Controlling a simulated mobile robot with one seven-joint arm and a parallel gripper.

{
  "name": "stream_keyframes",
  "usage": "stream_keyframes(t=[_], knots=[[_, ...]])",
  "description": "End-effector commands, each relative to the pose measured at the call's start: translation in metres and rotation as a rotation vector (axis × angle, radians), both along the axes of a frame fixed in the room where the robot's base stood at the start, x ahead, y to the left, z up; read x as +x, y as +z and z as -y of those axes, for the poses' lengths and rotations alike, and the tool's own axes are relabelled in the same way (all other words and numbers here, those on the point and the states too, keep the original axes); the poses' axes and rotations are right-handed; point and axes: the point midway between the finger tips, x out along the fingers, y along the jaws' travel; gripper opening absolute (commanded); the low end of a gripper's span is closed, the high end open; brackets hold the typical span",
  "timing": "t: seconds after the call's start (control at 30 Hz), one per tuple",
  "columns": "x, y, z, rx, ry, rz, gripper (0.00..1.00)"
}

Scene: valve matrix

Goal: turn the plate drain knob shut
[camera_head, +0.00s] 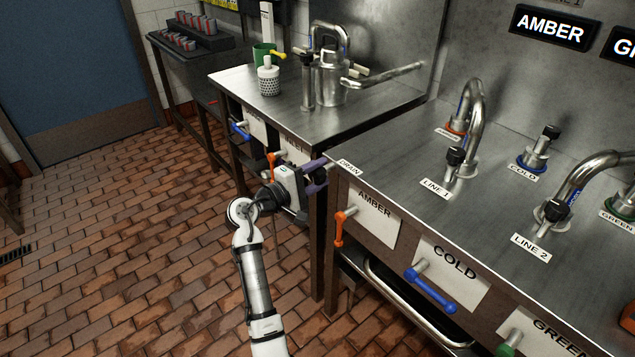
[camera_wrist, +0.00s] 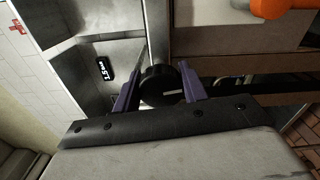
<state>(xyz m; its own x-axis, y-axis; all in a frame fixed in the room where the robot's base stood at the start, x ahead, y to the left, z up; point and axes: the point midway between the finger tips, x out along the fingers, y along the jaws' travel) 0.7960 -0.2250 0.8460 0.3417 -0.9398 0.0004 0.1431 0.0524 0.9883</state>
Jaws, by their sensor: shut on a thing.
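The plate drain knob is a round black knob (camera_wrist: 160,86) with a pale mark on its face. In the wrist view it sits between the two purple fingers of my gripper (camera_wrist: 160,90), one on each side. In the head view my gripper (camera_head: 316,177) reaches in from the left at the corner of the steel counter, just below the DRAIN label (camera_head: 349,166). The dark knob (camera_head: 320,176) shows there between the purple fingers. My gripper is shut on the knob. The fingers hide part of its sides.
An orange AMBER lever (camera_head: 340,228) and a blue COLD lever (camera_head: 435,291) are on the counter front at right. An orange lever (camera_head: 272,163) hangs close behind my wrist. A steel pot (camera_head: 331,82) stands on the far counter. The brick floor at left is clear.

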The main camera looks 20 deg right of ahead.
Motion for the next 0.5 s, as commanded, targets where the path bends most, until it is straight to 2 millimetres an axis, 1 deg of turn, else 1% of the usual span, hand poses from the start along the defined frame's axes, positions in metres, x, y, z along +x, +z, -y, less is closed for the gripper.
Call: stream_keyframes(t=[0.03,0.2,0.5], knots=[[-0.0004,-0.0037,-0.0001,0.009,-0.001,0.026,0.2],[-0.0004,-0.0032,-0.0003,0.037,-0.001,0.099,0.2],[-0.0004,-0.0019,-0.0003,0.058,-0.001,0.155,0.2]])
